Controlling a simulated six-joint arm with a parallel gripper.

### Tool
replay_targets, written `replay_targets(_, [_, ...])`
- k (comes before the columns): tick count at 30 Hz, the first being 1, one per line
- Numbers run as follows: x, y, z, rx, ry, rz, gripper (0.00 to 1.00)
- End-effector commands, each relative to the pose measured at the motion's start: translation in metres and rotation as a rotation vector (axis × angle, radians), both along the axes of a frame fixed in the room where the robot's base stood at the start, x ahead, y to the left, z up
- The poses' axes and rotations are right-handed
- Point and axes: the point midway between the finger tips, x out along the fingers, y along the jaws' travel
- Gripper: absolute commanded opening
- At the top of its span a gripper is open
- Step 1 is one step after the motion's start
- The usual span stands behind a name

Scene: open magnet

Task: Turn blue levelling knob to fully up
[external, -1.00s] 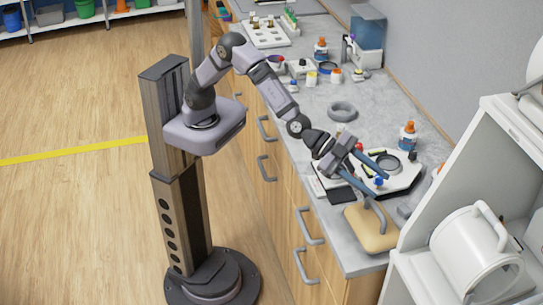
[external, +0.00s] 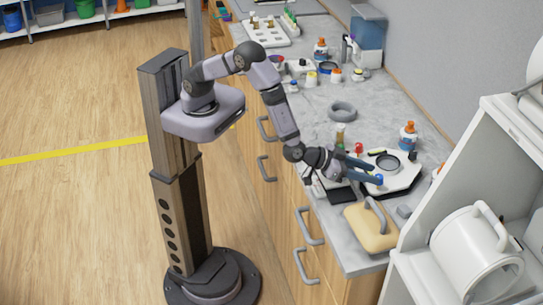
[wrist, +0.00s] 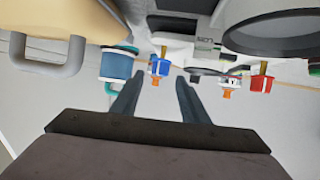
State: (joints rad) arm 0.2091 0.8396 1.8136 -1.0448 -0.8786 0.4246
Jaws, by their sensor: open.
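The blue levelling knob (external: 379,180) is at the near edge of a white instrument base (external: 405,180) on the bench. In the wrist view the blue knob (wrist: 160,67) shows on a brass-coloured stem, with an orange tip. My gripper (external: 375,173) is level and low beside the base, its fingertips close to the blue knob. In the wrist view my open gripper (wrist: 160,78) has one finger on each side of the knob in the picture. I cannot tell whether the knob is between the fingers or just beyond them, or whether they touch.
A red knob (wrist: 262,83) and a white knob (wrist: 230,83) are right of the blue one in the wrist view. A tan block with a grey handle (external: 370,228) lies close by. An orange-capped bottle (external: 408,138) and a grey ring (external: 342,111) stand farther back.

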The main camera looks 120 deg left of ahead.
Motion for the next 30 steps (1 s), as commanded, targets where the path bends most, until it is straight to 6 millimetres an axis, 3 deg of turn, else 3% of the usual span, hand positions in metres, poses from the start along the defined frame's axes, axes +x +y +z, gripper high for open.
replay_targets(12, [0.033, 0.023, -0.016, 0.000, 0.002, 0.000, 0.41])
replay_targets(24, [0.037, 0.025, -0.019, 0.000, 0.001, -0.002, 0.41])
replay_targets(25, [0.037, 0.025, -0.019, 0.000, 0.001, -0.001, 0.39])
replay_targets(30, [0.037, 0.025, -0.018, 0.000, 0.001, -0.001, 0.00])
